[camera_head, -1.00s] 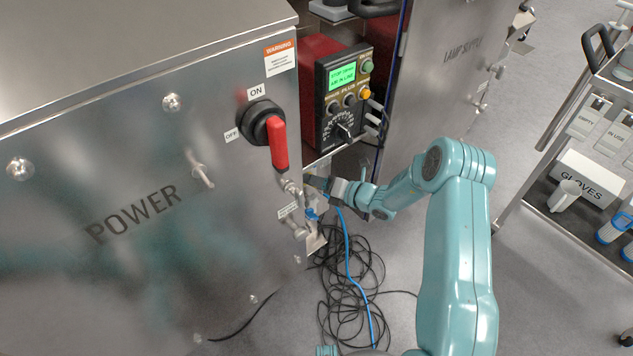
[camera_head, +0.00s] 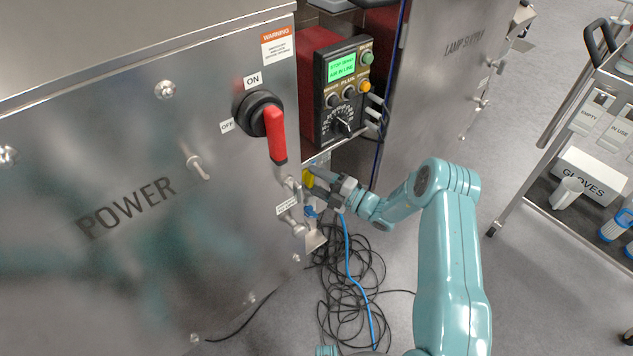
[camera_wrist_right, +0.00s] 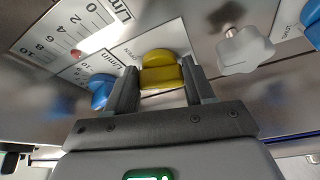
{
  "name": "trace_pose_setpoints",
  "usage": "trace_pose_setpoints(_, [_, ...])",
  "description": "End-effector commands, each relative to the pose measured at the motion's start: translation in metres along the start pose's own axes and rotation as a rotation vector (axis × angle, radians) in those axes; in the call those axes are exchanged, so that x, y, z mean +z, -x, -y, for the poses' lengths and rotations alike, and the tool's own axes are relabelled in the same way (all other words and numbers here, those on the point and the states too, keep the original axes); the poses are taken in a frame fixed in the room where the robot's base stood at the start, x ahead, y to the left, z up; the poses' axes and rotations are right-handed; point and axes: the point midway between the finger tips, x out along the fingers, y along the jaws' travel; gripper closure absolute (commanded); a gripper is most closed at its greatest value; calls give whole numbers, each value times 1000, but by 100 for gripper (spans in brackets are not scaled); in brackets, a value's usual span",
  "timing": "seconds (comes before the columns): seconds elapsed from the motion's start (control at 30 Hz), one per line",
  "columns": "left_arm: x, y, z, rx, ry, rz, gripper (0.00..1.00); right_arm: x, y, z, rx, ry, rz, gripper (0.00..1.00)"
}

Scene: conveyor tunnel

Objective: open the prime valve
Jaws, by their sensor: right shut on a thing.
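My right gripper (camera_wrist_right: 161,90) is shut on this knob, one dark finger on each side. In the head view the yellow knob (camera_head: 308,178) shows at the tips of the right gripper (camera_head: 316,183), beside the edge of the POWER cabinet. Part of the knob is hidden by the fingers. My left gripper is not in view.
The red-handled switch (camera_head: 275,135) is on the POWER cabinet (camera_head: 90,180). Loose cables (camera_head: 345,285) lie on the floor. A cart with gloves (camera_head: 590,176) stands at right.

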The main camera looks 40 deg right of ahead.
Motion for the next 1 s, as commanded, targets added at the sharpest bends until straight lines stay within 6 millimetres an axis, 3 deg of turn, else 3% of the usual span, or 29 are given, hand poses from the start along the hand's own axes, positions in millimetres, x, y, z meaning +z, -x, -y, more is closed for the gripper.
trace_pose_setpoints(0.5, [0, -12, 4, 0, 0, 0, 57, 0, 0, 5, 156, -372, 2, 77])
trace_pose_setpoints(1.0, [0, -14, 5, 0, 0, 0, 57, -1, -1, 5, 203, -487, 2, 77])
